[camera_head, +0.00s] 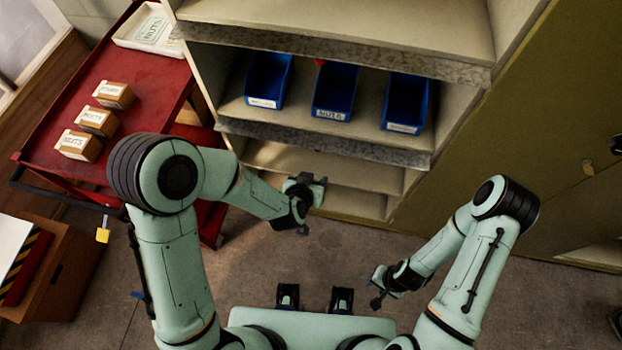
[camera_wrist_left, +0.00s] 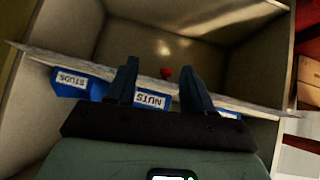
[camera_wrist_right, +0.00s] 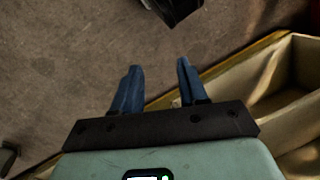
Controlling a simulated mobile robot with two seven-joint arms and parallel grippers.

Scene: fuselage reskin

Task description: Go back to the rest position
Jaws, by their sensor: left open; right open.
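My left gripper (camera_head: 312,187) is in front of the lower part of the shelf unit, below the blue bins. In the left wrist view its two fingers (camera_wrist_left: 157,82) stand apart with nothing between them, facing the shelf with the bins. My right gripper (camera_head: 374,289) is low over the floor, to the right of my base. In the right wrist view its fingers (camera_wrist_right: 158,84) are apart and empty, with bare floor beyond them. Both arms are bent at the elbow, and neither gripper holds anything.
Three blue bins (camera_head: 334,92) stand on a shelf; the middle one is labelled NUTS. A red object (camera_head: 320,62) shows behind it. A red cart (camera_head: 150,80) at left carries three small boxes (camera_head: 97,121) and a white tray (camera_head: 150,32). Floor (camera_head: 340,250) before the shelves is clear.

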